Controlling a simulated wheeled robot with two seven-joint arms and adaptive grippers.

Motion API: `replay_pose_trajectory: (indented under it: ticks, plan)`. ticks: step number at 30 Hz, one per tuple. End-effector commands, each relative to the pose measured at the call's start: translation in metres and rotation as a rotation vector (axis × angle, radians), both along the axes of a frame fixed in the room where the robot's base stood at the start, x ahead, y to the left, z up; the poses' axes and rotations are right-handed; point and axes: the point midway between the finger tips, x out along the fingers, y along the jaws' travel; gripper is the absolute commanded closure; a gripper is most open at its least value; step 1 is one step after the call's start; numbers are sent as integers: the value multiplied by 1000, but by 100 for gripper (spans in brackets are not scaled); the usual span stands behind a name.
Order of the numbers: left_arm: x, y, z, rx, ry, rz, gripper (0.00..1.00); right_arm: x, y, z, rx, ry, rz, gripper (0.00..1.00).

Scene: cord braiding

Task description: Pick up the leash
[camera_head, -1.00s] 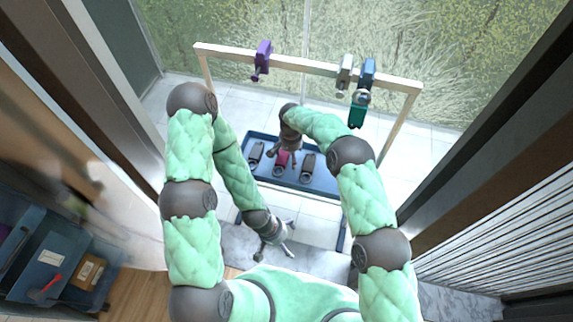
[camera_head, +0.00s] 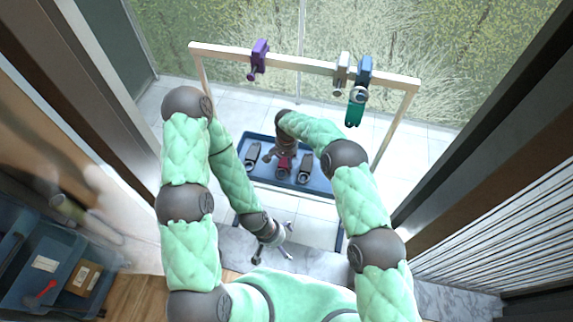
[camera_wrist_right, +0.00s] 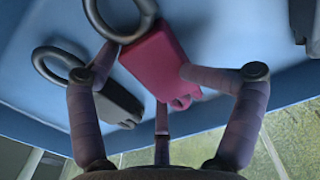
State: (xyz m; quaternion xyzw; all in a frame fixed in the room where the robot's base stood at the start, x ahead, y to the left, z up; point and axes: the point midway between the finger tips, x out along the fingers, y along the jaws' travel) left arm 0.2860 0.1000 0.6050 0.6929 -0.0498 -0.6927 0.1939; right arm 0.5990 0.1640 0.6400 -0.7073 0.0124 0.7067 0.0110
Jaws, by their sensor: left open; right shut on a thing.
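A red-pink leash handle (camera_head: 284,172) with a dark ring is at the middle of the blue tray (camera_head: 243,174). In the right wrist view the leash (camera_wrist_right: 155,62) sits tilted between the fingers of my right gripper (camera_wrist_right: 135,75), which is shut on it. Whether it touches the tray floor cannot be told. My right gripper (camera_head: 281,157) reaches down over the tray in the head view and partly covers the leash. My left gripper (camera_head: 284,240) is open and empty, low in front of the tray.
Dark grey handles lie left (camera_head: 252,155) and right (camera_head: 305,166) of the leash. A pale frame (camera_head: 300,63) carries a purple clamp (camera_head: 259,58), a grey clamp (camera_head: 342,72) and a blue clamp (camera_head: 363,72) with a teal piece (camera_head: 354,112) below. Blue bins (camera_head: 25,262) stand at left.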

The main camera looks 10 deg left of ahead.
Motion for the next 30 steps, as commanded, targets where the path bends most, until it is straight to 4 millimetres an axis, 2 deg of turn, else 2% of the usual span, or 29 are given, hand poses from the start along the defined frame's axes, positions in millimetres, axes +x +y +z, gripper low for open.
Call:
replay_pose_trajectory:
  ticks: [2,3,4,6,8,9,11,20,25,30]
  plan:
    - [0,0,1,0,0,-1,0,-3,0,-2,-2,6,1,58]
    - [0,0,1,0,0,-1,0,-3,0,0,-2,6,1,64]
    - [0,0,2,0,0,-1,0,-2,0,2,-2,5,1,65]
    - [0,0,4,0,0,-1,0,-2,0,8,-3,5,1,81]
    - [0,0,6,0,0,-1,0,-2,0,15,-3,4,1,87]
    - [0,0,8,0,0,-1,0,-2,-1,21,-3,4,0,100]
    - [0,0,11,0,0,-1,0,-2,0,29,-4,5,1,100]
    - [0,0,27,0,0,-1,0,-28,-5,66,-2,2,2,100]
    - [0,0,38,0,0,-1,0,-49,-10,93,-1,0,2,100]
    - [0,0,48,0,0,-1,0,-79,-16,107,-2,1,2,100]
